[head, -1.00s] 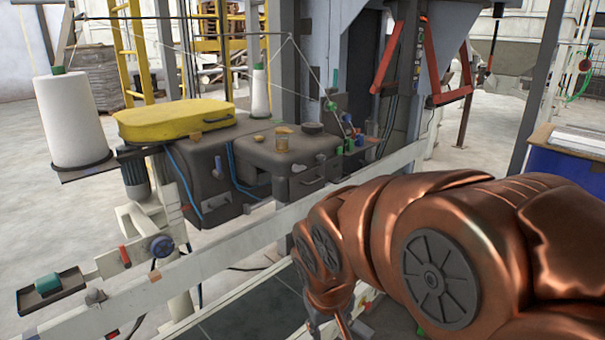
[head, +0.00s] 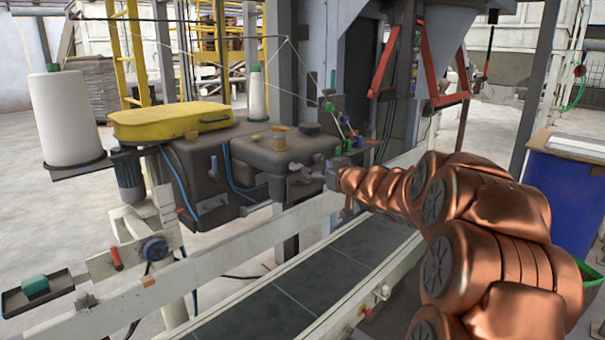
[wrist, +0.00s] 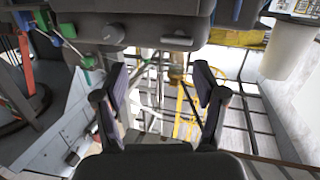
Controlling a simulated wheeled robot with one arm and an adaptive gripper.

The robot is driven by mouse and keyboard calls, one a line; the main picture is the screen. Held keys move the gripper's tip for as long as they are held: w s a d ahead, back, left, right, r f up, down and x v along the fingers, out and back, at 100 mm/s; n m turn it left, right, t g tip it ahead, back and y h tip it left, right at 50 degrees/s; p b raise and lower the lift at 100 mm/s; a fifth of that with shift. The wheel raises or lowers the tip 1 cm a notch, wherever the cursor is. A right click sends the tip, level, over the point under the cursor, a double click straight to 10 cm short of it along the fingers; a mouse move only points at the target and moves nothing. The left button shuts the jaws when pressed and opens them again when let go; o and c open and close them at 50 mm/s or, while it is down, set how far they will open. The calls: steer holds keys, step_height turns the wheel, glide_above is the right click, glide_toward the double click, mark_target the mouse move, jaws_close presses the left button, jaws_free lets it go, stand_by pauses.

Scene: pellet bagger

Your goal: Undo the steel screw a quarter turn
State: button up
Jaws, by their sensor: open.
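My gripper (head: 308,180) is in front of the dark sewing head (head: 262,160). In the wrist view my gripper (wrist: 160,82) has its two fingers wide apart, with nothing between them. A small round grey knob (wrist: 113,33) shows on the dark housing, ahead and left of the fingers; it may be the steel screw, but I cannot tell for sure. A silver bar handle (wrist: 176,40) is beside it, to the right. A brass-coloured knob (wrist: 177,74) shows near the right finger; in the head view a brass-coloured piece (head: 279,138) is on top of the sewing head.
A yellow cover (head: 170,121) lies on the machine's left part. A white thread cone (head: 66,117) stands at far left. Green and blue fittings (head: 342,128) with thin threads are right of the sewing head. A conveyor belt (head: 285,300) with pale rails runs below my arm.

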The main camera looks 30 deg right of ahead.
mark_target(299, 167)
steer(key=w+y, duration=0.1)
steer(key=w+a+n+y, duration=0.1)
steer(key=w+y, duration=0.1)
steer(key=w+f+n+y, duration=0.1)
steer(key=shift+w+a+f+t+y, duration=0.1)
steer(key=shift+w+a+t+y, duration=0.05)
steer(key=shift+a+t+y, duration=0.15)
steer(key=shift+x, duration=0.9)
steer(key=shift+d, duration=0.1)
steer(key=c, duration=1.1)
